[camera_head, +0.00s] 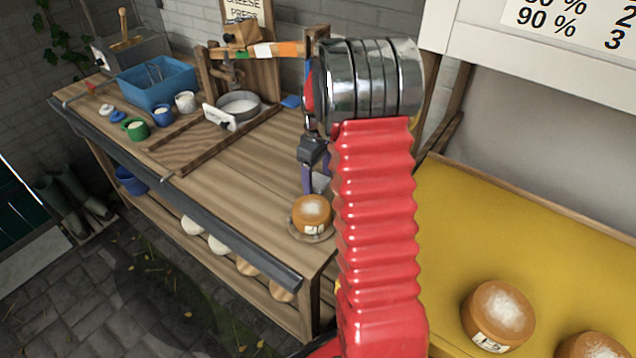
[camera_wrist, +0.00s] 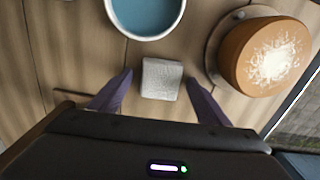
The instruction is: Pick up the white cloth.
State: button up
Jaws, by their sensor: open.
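The white cloth (camera_wrist: 162,78) is a small, light grey-white folded square lying on the wooden bench top in the wrist view. My gripper (camera_wrist: 159,80) is open, with one purple finger on the left of the cloth and one on the right. Bare wood shows between the cloth and each finger, so they look apart. How high the fingertips are above the wood is hard to tell. In the head view my gripper (camera_head: 314,180) points down over the bench's right end. I cannot make out the cloth there, as my arm blocks part of that area.
An orange cheese wheel (camera_wrist: 268,52) on a round dish stands close right of the cloth. A blue-filled white-rimmed bowl (camera_wrist: 145,12) is just above it in the wrist view. A blue tub (camera_head: 157,82) and small pots stand farther left. The bench (camera_head: 237,180) middle is clear.

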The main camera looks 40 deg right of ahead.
aim_at(317, 180)
jog(key=shift+c, duration=0.6)
jog(key=c, duration=1)
notch_tip(317, 180, up, 10)
dwell(0.4)
